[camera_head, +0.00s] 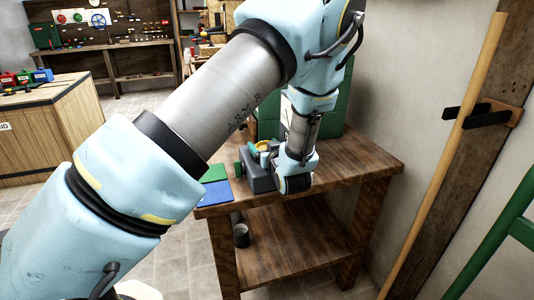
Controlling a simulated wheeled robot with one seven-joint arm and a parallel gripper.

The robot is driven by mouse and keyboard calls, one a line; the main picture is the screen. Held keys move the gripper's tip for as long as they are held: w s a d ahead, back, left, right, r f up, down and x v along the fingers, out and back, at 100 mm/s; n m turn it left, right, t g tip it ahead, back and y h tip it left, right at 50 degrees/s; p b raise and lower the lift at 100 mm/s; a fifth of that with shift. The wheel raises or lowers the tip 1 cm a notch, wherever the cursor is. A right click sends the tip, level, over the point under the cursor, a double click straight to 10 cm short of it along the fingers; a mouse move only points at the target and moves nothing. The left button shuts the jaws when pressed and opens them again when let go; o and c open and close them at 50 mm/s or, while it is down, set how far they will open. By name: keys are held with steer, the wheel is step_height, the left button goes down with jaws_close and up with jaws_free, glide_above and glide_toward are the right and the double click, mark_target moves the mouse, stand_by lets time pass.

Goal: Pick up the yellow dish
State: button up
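A small yellow thing, likely the yellow dish (263,146), shows above the wooden workbench (350,163), just left of my wrist. Only a small part of it is visible, so I cannot tell what it rests on. My gripper (256,166) is low over the bench near its left end, close to the yellow dish. My wrist and a dark grey block-like shape crowd this spot. The fingertips are too small and covered to make out, so I cannot tell whether they are open or touching the dish.
A green sheet (215,173) and a blue sheet (217,192) lie at the bench's left end. Green boxes (336,112) stand at its back. A dark can (241,235) sits on the lower shelf. A wooden post and wall close off the right. The bench's right part is bare.

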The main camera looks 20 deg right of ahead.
steer(key=c, duration=0.8)
steer(key=shift+r, duration=0.1)
